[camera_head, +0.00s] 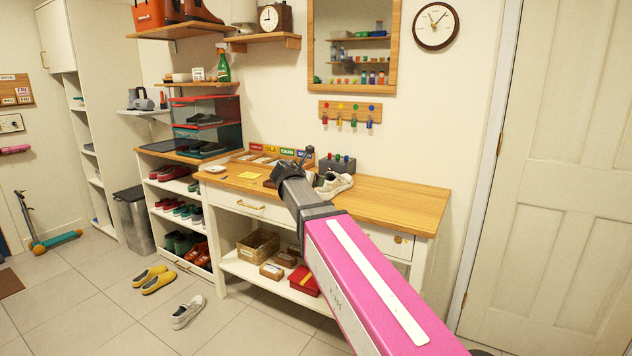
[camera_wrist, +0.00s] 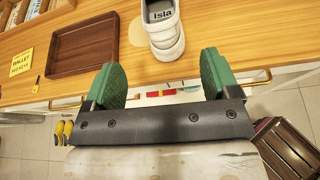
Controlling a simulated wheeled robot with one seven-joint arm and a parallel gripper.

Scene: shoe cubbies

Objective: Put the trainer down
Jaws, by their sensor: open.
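A white and grey trainer (camera_head: 334,185) rests on the wooden tabletop (camera_head: 388,199), partly behind my arm. In the wrist view the trainer (camera_wrist: 164,30) shows its heel end, with "Isla" written inside, and is cut off by the top edge. My gripper (camera_wrist: 162,78) is open, its two green pads apart with nothing between them. The trainer lies just beyond the pads, apart from them. In the head view my gripper (camera_head: 290,168) is over the bench and its fingertips are hard to make out.
A brown tray (camera_wrist: 82,47) and a yellow note (camera_wrist: 21,62) lie left of the trainer. A grey box with coloured knobs (camera_head: 337,164) stands behind it. Yellow shoes (camera_head: 153,279) and another pale trainer (camera_head: 187,312) are on the floor. The tabletop's right end is clear.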

